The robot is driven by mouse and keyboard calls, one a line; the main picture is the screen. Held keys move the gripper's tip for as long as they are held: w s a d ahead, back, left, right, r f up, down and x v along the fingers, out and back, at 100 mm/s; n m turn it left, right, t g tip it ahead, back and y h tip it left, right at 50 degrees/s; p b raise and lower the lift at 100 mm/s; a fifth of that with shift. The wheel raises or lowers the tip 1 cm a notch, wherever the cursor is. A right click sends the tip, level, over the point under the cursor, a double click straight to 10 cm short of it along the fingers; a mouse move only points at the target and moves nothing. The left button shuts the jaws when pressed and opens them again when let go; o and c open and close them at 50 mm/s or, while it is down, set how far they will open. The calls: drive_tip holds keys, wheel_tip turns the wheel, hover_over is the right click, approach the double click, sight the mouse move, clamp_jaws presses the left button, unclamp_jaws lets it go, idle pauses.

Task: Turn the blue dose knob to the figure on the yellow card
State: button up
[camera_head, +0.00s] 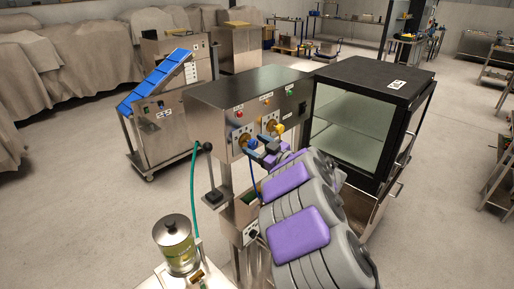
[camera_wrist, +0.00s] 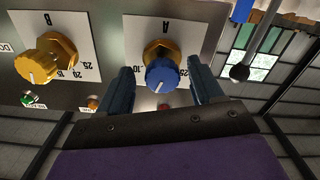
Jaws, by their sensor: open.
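The blue dose knob (camera_wrist: 162,75) sits on a gold collar on the white dial plate marked A (camera_wrist: 185,30), which appears upside down in the wrist view. Its white pointer line points downward in that picture; figures such as 10 and 25 show beside it. My gripper (camera_wrist: 163,90) is open, with one finger on each side of the blue knob; I cannot tell whether they touch it. In the head view my gripper (camera_head: 257,147) is at the machine's front panel (camera_head: 222,125) and partly covers the knob. I cannot make out a yellow card with a figure.
A yellow knob (camera_wrist: 45,60) on plate B is beside plate A. A black-ball lever (camera_wrist: 240,72) stands close to the fingers; it also shows in the head view (camera_head: 208,147). A dark glass-fronted cabinet (camera_head: 355,120) stands right, a tin (camera_head: 175,240) front left.

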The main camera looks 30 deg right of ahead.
drive_tip(key=shift+a, duration=0.2)
drive_tip(key=shift+d, duration=0.1)
drive_tip(key=c, duration=1.1)
drive_tip(key=shift+o, duration=0.2)
drive_tip(key=shift+n, duration=0.3)
drive_tip(key=n, duration=0.3)
drive_tip(key=shift+b, duration=0.4)
drive_tip(key=shift+n+b, duration=0.6)
drive_tip(key=shift+n, duration=1.4)
drive_tip(key=o, duration=1.1)
drive_tip(key=shift+c, duration=0.2)
